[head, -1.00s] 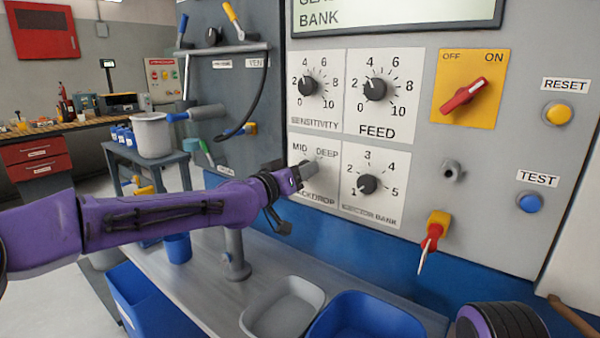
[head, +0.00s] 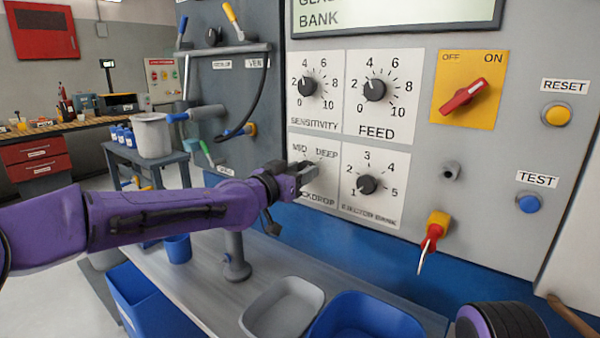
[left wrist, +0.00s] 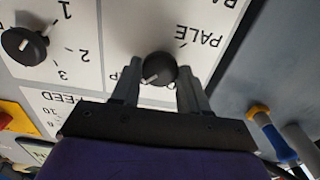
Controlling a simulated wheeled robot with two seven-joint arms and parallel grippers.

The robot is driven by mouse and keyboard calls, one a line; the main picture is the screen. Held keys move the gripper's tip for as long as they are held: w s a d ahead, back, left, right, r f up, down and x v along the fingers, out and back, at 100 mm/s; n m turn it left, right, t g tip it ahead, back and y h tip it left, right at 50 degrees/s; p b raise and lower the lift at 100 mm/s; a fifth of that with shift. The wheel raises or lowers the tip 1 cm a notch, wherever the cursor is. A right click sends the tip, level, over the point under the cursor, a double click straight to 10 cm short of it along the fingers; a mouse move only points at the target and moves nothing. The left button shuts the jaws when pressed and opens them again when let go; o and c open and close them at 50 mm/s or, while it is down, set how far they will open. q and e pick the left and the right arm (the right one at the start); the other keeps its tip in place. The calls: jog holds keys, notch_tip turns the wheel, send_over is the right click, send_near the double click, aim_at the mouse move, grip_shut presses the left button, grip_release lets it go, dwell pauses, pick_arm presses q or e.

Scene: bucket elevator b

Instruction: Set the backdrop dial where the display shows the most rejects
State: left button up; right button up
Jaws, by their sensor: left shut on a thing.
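The backdrop dial (left wrist: 158,68) is a round black knob with a white mark, on a white plate (head: 325,192) lettered MID and DEEP in the head view. PALE shows upside down in the left wrist view. My left gripper (head: 306,178) is at this dial and hides most of it in the head view. In the left wrist view its two fingers (left wrist: 159,92) are on either side of the knob, shut on it. The white mark points to the lower left there, away from PALE. The display (head: 400,14) is cut off at the top; only BANK reads clearly, and no reject count shows.
Close by are the sensitivity dial (head: 307,86), feed dial (head: 374,89), ejector bank dial (head: 367,184) and red OFF/ON switch (head: 465,95). A grey tray (head: 283,308) and blue tray (head: 368,318) stand below.

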pick_arm(q)
jog(key=shift+d+f, duration=0.1)
jog(key=shift+f, duration=0.25)
jog(key=o, duration=1.1)
jog(key=shift+c, duration=0.2)
jog(key=shift+r, duration=0.15)
jog(key=b+v, duration=0.1)
jog(key=v, duration=0.9)
jog(key=shift+s+a+b, duration=0.25)
jog(key=shift+b, duration=0.15)
